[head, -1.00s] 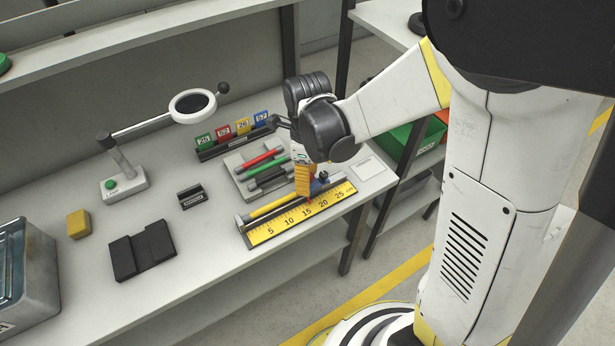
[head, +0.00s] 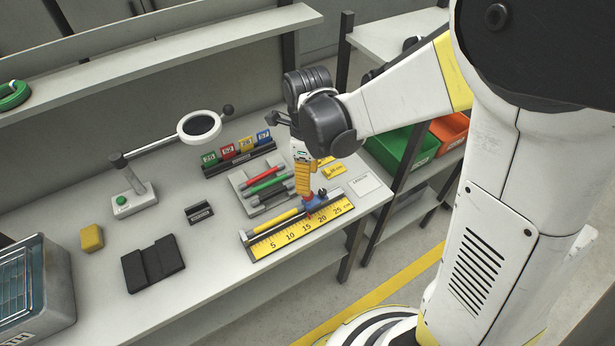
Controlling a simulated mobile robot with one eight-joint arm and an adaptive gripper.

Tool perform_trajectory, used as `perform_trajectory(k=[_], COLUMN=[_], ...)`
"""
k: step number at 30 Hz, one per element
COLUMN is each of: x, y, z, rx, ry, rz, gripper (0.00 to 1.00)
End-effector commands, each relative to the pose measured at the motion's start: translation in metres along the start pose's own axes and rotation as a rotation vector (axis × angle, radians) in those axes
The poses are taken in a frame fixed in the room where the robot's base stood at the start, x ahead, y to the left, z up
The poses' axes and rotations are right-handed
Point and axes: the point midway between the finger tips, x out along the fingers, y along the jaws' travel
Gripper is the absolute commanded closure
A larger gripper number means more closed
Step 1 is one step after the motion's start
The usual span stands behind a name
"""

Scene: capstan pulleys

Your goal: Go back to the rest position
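My gripper (head: 307,192) points down over the bench, below my dark wrist, its orange-yellow lower part just above the ruler. Whether its fingers are open or shut, or hold anything, is too small to tell. Below it lies a yellow ruler (head: 275,245) with black numbers. A blue slider piece (head: 315,203) with red parts sits at the ruler's back edge, right by the gripper's tip; I cannot tell if they touch. A yellow rod (head: 275,220) lies along the ruler's back.
A grey tray with red and green pens (head: 264,178), numbered tags (head: 228,151), a magnifier lamp (head: 199,124), a black block (head: 153,264), a yellow block (head: 91,237) and a metal basket (head: 30,290) stand on the bench. Shelves hold green (head: 400,146) and orange (head: 449,130) bins.

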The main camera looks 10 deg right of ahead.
Motion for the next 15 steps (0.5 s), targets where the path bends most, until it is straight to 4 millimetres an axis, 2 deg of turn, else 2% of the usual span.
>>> perform_trajectory(k=[11,15], x=[0.001,-0.009], y=[0.000,0.001], z=[0.000,-0.007], rx=[-0.004,-0.110], ry=[-0.001,-0.019], rz=[-0.001,-0.029], gripper=[0.55,0.55])
